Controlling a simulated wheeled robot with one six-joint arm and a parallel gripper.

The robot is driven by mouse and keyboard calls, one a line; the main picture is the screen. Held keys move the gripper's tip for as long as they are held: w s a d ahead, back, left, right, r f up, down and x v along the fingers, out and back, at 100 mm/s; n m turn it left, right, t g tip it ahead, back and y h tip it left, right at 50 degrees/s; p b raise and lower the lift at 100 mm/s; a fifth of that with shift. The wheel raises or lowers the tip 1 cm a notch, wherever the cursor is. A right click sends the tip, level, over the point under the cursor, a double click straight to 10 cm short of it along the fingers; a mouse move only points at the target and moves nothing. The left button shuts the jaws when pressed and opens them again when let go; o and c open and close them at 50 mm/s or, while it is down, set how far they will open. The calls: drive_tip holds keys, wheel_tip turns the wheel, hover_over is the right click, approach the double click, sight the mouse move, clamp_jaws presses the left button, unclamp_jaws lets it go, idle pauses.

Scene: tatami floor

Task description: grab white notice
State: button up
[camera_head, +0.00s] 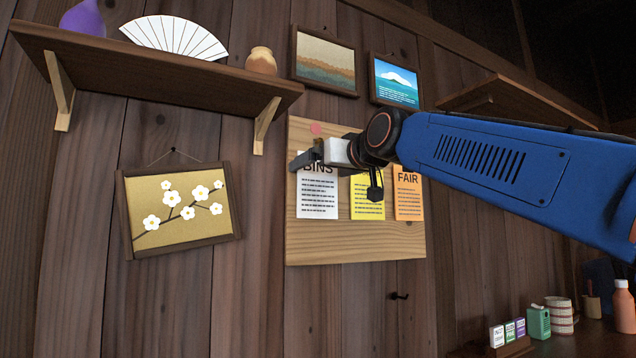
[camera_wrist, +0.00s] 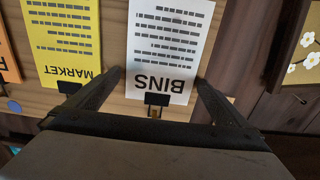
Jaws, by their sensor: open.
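The white notice (camera_head: 317,198), headed BINS, hangs on the wooden board (camera_head: 300,250) on the wall, left of a yellow notice. In the wrist view the white notice (camera_wrist: 170,50) appears upside down, with a black clip (camera_wrist: 157,99) at its heading end. My gripper (camera_head: 340,172) is in front of the board, covering part of the notice's top in the head view. In the wrist view its fingers (camera_wrist: 157,78) are spread on either side of the notice's heading end. Nothing is held between them. Whether the fingers touch the paper cannot be told.
A yellow MARKET notice (camera_wrist: 64,38) and an orange FAIR notice (camera_head: 408,196) hang beside it. A shelf (camera_head: 160,80) with a fan (camera_head: 175,37) is at upper left. A blossom picture (camera_head: 180,210) hangs at left. Small boxes (camera_head: 508,333) and a bottle (camera_head: 623,308) stand at lower right.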

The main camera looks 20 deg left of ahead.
drive_tip(key=c, duration=0.9)
drive_tip(key=shift+r, duration=0.15)
